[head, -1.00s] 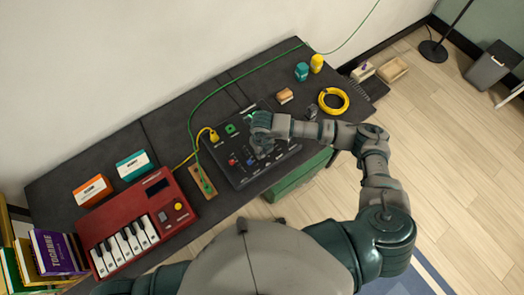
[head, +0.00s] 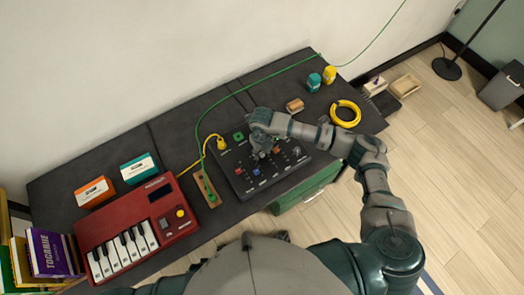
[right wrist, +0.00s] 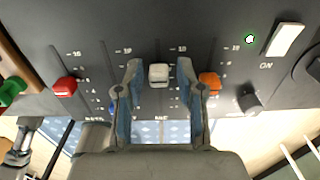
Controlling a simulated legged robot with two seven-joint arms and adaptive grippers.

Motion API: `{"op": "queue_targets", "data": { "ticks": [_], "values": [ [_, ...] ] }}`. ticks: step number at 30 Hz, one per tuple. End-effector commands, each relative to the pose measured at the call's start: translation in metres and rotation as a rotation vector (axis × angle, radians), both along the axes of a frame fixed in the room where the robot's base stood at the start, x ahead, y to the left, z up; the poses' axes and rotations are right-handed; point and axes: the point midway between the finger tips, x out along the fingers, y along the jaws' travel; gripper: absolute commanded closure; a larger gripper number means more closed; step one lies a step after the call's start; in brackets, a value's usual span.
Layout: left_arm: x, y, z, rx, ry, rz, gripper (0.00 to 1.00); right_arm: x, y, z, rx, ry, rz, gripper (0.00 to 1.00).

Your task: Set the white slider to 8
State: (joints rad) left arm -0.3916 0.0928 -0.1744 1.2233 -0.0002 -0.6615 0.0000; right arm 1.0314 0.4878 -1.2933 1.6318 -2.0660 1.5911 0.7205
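The dark control panel (head: 224,162) lies on the desk; its face fills most of the right wrist view (right wrist: 215,25). The white slider (right wrist: 159,74) stands on a numbered scale, a little below the 10 mark. My right gripper (right wrist: 159,64) is open, with one finger on each side of the white slider's cap and a small gap at both sides. In the head view my right gripper (head: 262,148) is over the panel and hides the white slider. A red slider (right wrist: 65,87) is to its left and an orange slider (right wrist: 210,82) close to its right. My left gripper is not in view.
A grey knob (right wrist: 248,98) and a white switch (right wrist: 286,39) marked ON are further right on the panel. A red keyboard (head: 130,232), a wooden strip (head: 207,187) and a yellow plug (head: 221,143) are left of it. A yellow cable coil (head: 345,112) lies at right.

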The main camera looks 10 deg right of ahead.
Motion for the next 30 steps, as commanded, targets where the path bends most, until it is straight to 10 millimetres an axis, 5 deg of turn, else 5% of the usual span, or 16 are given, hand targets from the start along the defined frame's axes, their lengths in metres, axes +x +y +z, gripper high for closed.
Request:
{"op": "queue_targets", "data": {
  "ticks": [11,24,30],
  "values": [
    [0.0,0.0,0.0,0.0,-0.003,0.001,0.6,0.001,0.001,0.008,0.003,-0.005,0.0,0.54],
    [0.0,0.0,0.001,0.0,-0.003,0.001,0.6,0.002,0.002,0.094,0.001,-0.005,0.001,0.54],
    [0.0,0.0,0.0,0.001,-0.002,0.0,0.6,0.002,0.003,0.117,0.001,-0.003,0.0,0.54]
  ]
}}
